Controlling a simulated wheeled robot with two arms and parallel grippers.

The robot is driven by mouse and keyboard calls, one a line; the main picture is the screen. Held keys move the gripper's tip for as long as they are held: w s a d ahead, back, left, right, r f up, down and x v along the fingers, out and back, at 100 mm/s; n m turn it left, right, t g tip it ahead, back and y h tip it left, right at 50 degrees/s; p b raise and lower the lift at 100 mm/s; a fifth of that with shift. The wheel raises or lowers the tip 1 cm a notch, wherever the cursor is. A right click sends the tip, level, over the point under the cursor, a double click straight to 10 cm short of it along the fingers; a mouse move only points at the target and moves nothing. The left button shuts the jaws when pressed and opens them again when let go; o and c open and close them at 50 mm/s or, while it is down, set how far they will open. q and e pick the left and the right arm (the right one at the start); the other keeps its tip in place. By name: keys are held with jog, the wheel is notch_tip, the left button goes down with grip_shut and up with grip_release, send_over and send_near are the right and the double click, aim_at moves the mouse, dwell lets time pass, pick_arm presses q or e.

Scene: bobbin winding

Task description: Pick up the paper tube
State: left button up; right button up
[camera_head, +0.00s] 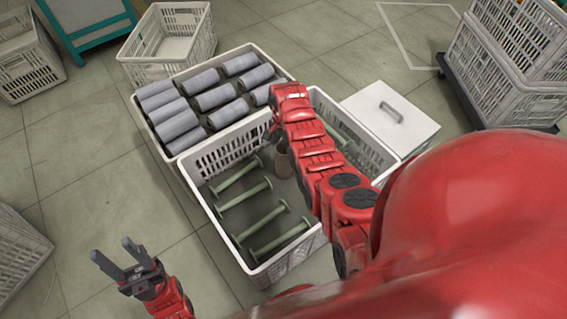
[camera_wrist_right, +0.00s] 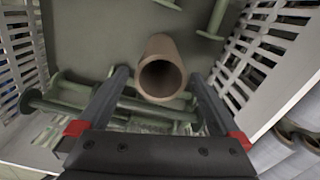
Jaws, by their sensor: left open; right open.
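The paper tube (camera_wrist_right: 160,74) is brown and hollow. In the right wrist view it stands in the crate with its open end toward the camera. In the head view a part of it (camera_head: 283,162) shows beside my right arm. My right gripper (camera_wrist_right: 158,80) is open, with one finger on each side of the tube; I cannot tell whether they touch it. In the head view my right arm hides this gripper. My left gripper (camera_head: 111,249) is open and empty, outside the crate at the lower left.
The white slatted crate (camera_head: 222,229) holds several green spools (camera_head: 265,219). Its walls (camera_wrist_right: 274,48) stand close around my right gripper. Behind it a crate (camera_head: 168,160) holds grey rolls (camera_head: 214,97). A white lidded box (camera_head: 385,112) stands to the right. The floor at left is mostly clear.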

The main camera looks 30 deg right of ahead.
aim_at(284, 161)
notch_tip(284, 161, down, 7)
jog(key=b, duration=0.3)
jog(key=shift+w+d+r+b, duration=0.15)
jog(key=shift+d+r+b, duration=0.05)
jog(key=shift+d+b, duration=0.1)
jog(key=shift+c, duration=0.2)
jog(key=shift+a, duration=0.1)
jog(key=c, duration=1.1)
